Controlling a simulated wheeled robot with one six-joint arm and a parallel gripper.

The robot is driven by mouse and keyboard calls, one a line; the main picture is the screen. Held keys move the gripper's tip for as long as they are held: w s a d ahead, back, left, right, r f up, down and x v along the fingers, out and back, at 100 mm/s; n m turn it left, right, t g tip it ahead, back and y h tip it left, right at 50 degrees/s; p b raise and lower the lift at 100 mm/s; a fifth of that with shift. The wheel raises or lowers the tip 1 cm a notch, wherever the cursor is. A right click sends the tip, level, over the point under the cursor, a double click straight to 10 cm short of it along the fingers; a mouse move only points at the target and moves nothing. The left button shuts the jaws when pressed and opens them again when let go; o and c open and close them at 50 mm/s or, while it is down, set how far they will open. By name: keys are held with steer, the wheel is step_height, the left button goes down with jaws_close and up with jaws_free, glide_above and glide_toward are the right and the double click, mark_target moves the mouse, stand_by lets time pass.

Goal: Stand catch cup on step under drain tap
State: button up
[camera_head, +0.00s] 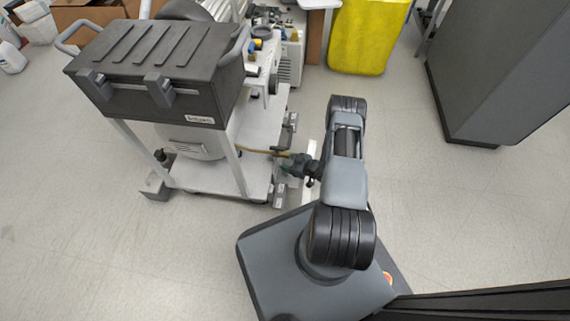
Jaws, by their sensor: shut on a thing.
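My gripper (297,165) is small and dark in the head view, just left of my grey forearm, at the right side of the compressor cart. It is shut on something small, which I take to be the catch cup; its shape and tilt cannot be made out. A thin brownish tube (256,150) runs from under the cart's top toward my gripper. The drain tap cannot be told apart from the dark parts there. Low grey blocks (280,194) sit below my gripper by the cart's foot; I cannot tell which is the step.
The compressor cart (237,165) carries a black lidded case (160,70) and stands close on the left. A yellow bin (367,36) is at the back, a dark grey cabinet (500,70) at the right.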

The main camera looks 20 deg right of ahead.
steer(key=f, duration=0.1)
steer(key=f+b, duration=0.1)
steer(key=w+f+b, duration=0.1)
steer(key=shift+a, duration=0.3)
steer(key=shift+a+f, duration=0.1)
steer(key=shift+f, duration=0.15)
steer(key=shift+f, duration=0.15)
steer(key=o, duration=0.9)
